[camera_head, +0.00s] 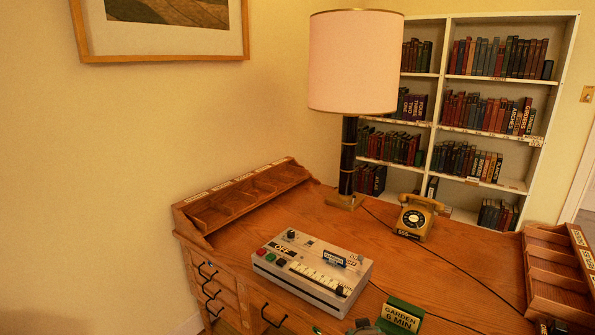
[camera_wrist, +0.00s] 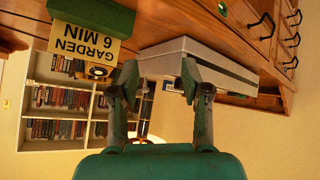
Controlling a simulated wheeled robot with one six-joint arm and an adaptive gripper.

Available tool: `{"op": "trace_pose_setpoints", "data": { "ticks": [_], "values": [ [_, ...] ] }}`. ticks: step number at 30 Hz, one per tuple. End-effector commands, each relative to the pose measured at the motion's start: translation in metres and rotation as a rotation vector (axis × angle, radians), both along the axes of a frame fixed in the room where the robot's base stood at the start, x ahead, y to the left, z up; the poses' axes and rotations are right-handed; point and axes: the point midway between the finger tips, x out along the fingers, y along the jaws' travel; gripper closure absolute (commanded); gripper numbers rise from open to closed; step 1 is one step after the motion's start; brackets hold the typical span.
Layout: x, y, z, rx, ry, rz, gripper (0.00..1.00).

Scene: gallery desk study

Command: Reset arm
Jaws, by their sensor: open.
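My gripper (camera_wrist: 160,82) shows in the wrist view with its two dark fingers spread apart and nothing between them. The wrist view is upside down. The white control box (camera_wrist: 215,70) on the desk shows beyond the fingertips, apart from them as far as I can tell. In the head view the same control box (camera_head: 312,272) lies on the wooden desk (camera_head: 450,275), with coloured buttons, a knob and a row of white keys. A green block with a "GARDEN 6 MIN" sign (camera_head: 401,317) stands at the desk's front; the sign also shows in the wrist view (camera_wrist: 85,42).
A lamp (camera_head: 352,62) stands at the back of the desk beside a tan telephone (camera_head: 416,218). Wooden racks flank the desk at left (camera_head: 250,200) and right (camera_head: 553,275). A bookcase (camera_head: 440,105) stands behind. Dark cords cross the desktop. Bare desktop lies right of the telephone.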

Motion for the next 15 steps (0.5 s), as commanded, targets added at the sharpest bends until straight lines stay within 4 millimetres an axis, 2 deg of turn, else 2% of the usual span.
{"op": "trace_pose_setpoints", "data": {
  "ticks": [1, 6, 15],
  "values": [
    [-0.014, -0.002, -0.017, 0.001, -0.003, 0.006, 0.53],
    [-0.057, -0.007, -0.059, 0.010, -0.045, 0.030, 0.53],
    [-0.146, -0.012, -0.110, 0.035, -0.124, 0.066, 0.53]
  ]
}}
